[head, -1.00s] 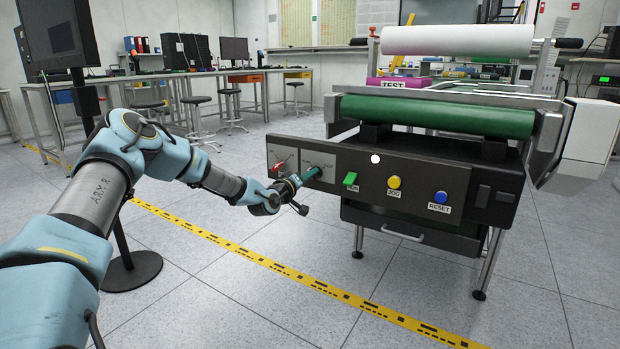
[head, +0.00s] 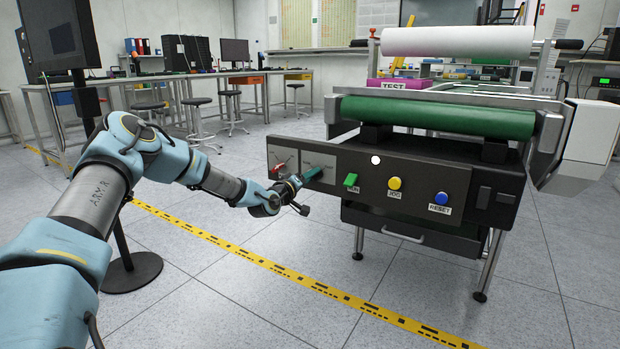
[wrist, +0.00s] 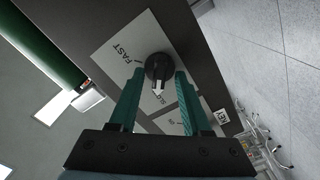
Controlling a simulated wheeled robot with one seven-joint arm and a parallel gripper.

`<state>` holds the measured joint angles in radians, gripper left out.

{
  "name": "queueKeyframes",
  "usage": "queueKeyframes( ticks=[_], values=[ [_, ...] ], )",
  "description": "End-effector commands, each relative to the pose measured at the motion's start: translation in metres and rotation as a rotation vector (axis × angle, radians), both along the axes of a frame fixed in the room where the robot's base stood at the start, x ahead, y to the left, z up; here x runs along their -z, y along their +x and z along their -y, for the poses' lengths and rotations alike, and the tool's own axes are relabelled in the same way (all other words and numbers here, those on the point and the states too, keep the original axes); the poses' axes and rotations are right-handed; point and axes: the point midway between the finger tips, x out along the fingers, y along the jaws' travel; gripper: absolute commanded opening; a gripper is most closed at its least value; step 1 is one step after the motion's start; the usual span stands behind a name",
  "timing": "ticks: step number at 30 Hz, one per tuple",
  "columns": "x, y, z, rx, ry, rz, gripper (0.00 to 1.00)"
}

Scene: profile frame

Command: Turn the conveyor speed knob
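The speed knob (wrist: 158,68) is round and black with a white pointer, set in a light plate (wrist: 107,47) marked FAST and, partly hidden, SLO. In the wrist view the pointer aims down, at the SLO lettering. My gripper's teal fingers stand on either side of the knob, with a visible gap on each side, so it is open. In the head view my gripper (head: 312,174) is at the left part of the dark control panel (head: 416,183), and it hides the knob there. I cannot tell how deep the fingertips reach along the knob.
A red switch (head: 280,167) is just left of my gripper. A green RUN button (head: 351,180), yellow JOG button (head: 394,183) and blue RESET button (head: 441,198) lie to the right. The green roller (head: 440,117) is above the panel. Floor in front is clear.

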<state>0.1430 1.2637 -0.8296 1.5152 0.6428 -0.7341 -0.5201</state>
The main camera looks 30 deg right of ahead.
Motion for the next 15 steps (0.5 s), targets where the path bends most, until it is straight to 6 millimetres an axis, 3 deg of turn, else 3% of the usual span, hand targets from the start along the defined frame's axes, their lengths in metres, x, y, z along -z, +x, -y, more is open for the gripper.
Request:
queueKeyframes(
  ticks=[8, 15],
  values=[
    [-0.001, -0.001, -0.002, 0.001, 0.000, 0.001, 0.49],
    [-0.002, -0.017, -0.032, 0.000, 0.002, 0.000, 0.49]
  ],
)
